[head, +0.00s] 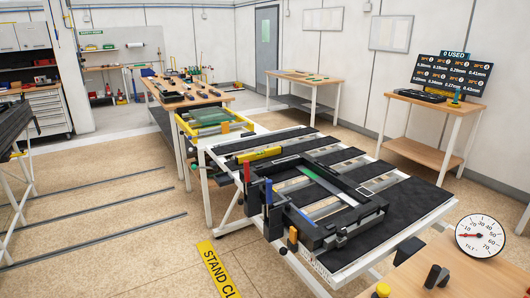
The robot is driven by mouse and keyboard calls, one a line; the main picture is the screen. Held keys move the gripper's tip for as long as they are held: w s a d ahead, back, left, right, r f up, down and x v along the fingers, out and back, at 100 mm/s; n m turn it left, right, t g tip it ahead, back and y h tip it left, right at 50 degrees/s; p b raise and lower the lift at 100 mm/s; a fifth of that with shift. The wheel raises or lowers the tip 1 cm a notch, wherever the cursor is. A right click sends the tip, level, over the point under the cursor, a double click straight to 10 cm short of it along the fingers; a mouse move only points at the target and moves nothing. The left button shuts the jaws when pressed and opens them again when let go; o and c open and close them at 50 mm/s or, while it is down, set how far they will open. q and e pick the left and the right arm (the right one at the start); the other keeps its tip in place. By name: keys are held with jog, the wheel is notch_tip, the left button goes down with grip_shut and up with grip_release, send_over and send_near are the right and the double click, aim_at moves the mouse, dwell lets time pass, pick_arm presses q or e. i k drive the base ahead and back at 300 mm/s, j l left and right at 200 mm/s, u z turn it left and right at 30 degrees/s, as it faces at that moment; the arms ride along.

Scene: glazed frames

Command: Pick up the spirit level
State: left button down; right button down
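A yellow bar with dark markings, which looks like the spirit level (259,154), lies on the dark padded slats near the far left part of the central work table (415,190). It is small in the picture, and its vials cannot be made out. A dark rectangular frame (350,189) lies on the same table, in front and to the right of the bar. Neither of my grippers shows in the head view.
Upright clamps with a red handle (247,170) and a blue handle (268,190) stand at the table's left edge. A yellow-edged tray (213,122) sits behind. A wooden top (470,275) with small items and a tilt dial (480,236) are at lower right. Left floor has rails (95,226).

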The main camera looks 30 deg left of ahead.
aim_at(253, 157)
jog(key=u, duration=1.15)
jog(key=i+j+z, duration=0.15)
jog(key=z, duration=0.3)
jog(key=i+j+z, duration=0.3)
jog(key=z, duration=0.15)
jog(key=i+j+z, duration=0.1)
jog(key=j, duration=0.25)
jog(key=i+j, duration=0.25)
jog(key=i+j+z, duration=0.15)
jog(key=j, duration=0.35)
jog(key=i+j+z, duration=0.1)
jog(key=j, duration=0.25)
jog(key=i+j, duration=0.2)
jog(key=j, duration=0.2)
jog(key=i+j+z, duration=0.15)
jog(key=j, duration=0.25)
